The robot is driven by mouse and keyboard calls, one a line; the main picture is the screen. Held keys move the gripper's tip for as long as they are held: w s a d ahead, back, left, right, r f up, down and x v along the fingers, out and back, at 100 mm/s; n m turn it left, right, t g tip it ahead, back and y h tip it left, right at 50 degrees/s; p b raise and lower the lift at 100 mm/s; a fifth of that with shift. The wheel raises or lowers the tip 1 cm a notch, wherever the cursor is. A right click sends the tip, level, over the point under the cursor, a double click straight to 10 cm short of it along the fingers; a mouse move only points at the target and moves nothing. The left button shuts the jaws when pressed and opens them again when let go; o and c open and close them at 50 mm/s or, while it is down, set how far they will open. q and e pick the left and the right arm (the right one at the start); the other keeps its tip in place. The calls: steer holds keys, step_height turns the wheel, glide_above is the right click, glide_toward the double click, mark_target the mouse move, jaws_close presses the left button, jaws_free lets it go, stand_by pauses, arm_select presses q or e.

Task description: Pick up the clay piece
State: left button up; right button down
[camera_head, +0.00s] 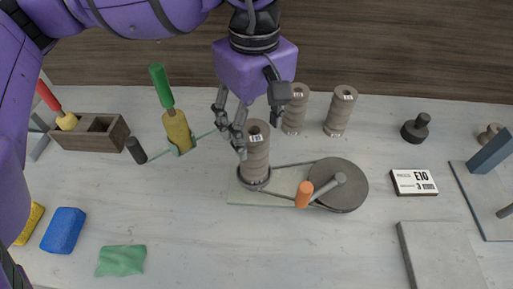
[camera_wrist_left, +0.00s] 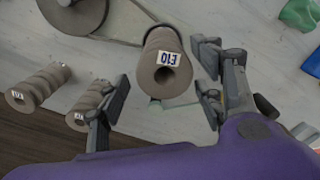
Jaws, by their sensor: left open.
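In the head view this clay piece (camera_head: 257,160) stands upright on the small round seat of a belt-driven stand (camera_head: 240,192). My left gripper (camera_head: 258,122) is open just above and around its upper end. In the left wrist view, my left gripper's fingers (camera_wrist_left: 160,80) are spread on either side of the piece; no firm contact shows. My right gripper is not in view.
Two similar clay pieces (camera_head: 295,110) (camera_head: 342,112) stand close behind to the right. A dark wheel with an orange-handled crank (camera_head: 340,190) is right of the piece. A card reading E10 3 (camera_head: 414,182) lies farther right.

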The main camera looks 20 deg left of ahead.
arm_select(q)
steer(key=f, duration=0.5)
steer(key=shift+s+d+f, duration=0.1)
steer(key=shift+s+d, duration=0.1)
steer(key=shift+s, duration=0.05)
steer(key=shift+c, duration=0.4)
jaws_close()
